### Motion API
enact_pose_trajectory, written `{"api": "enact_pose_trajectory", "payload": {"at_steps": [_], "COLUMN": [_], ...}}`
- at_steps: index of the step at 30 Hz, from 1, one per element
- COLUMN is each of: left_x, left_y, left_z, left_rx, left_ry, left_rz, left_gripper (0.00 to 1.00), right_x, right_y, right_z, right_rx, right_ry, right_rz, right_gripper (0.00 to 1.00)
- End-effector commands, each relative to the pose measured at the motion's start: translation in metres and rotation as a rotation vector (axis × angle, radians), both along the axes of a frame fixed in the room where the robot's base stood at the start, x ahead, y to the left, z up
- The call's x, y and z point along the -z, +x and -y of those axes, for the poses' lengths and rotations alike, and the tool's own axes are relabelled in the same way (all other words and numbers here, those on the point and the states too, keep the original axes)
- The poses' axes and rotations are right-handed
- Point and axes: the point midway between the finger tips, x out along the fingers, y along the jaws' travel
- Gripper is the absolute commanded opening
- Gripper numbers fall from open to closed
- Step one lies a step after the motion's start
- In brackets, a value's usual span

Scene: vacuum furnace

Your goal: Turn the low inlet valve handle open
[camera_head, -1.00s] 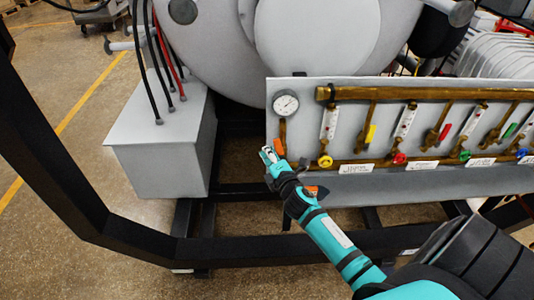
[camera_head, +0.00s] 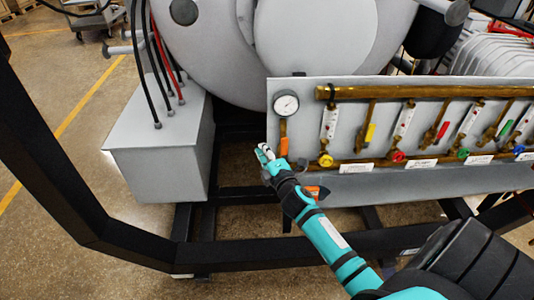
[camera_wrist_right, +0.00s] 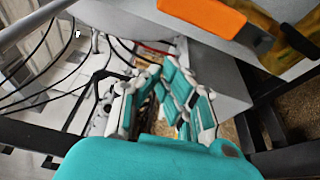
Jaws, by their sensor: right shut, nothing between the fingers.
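Two orange handles show at the left end of the valve panel in the head view. The upper orange handle (camera_head: 283,147) hangs upright below the round gauge. My right gripper (camera_head: 264,151) is shut and empty, just left of the upper handle and the panel's left edge. In the right wrist view its fingers (camera_wrist_right: 160,75) meet at their tips, and an orange handle (camera_wrist_right: 202,14) shows above them, apart from the fingers. My left gripper is out of view.
The grey panel (camera_head: 300,95) carries a pressure gauge (camera_head: 286,104), brass pipes and several coloured valve handles. A grey box (camera_head: 160,155) with black and red cables stands to the left. A black frame beam (camera_head: 240,252) runs across the front. Dark space lies between box and panel.

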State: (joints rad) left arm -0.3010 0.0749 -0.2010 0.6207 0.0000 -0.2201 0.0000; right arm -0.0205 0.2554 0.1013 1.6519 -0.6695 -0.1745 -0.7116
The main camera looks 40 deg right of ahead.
Motion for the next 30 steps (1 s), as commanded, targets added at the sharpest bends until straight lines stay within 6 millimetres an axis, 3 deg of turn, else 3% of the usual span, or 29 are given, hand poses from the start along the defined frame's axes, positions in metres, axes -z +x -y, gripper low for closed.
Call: {"api": "enact_pose_trajectory", "payload": {"at_steps": [8, 18, 27, 30], "left_x": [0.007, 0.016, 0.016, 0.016], "left_y": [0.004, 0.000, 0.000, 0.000], "left_z": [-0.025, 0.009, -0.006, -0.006], "left_rx": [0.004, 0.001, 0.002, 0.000], "left_ry": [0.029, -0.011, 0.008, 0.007], "left_rz": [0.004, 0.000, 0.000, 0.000], "left_gripper": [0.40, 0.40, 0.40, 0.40], "right_x": [0.003, 0.002, 0.001, 0.016], "right_y": [-0.039, -0.090, -0.097, -0.097], "right_z": [-0.008, -0.020, -0.021, -0.022], "right_rx": [0.001, 0.000, 0.001, 0.001], "right_ry": [0.000, 0.000, 0.000, 0.031], "right_rz": [-0.003, -0.002, -0.002, -0.025], "right_gripper": [0.00, 0.00, 0.00, 0.00]}}
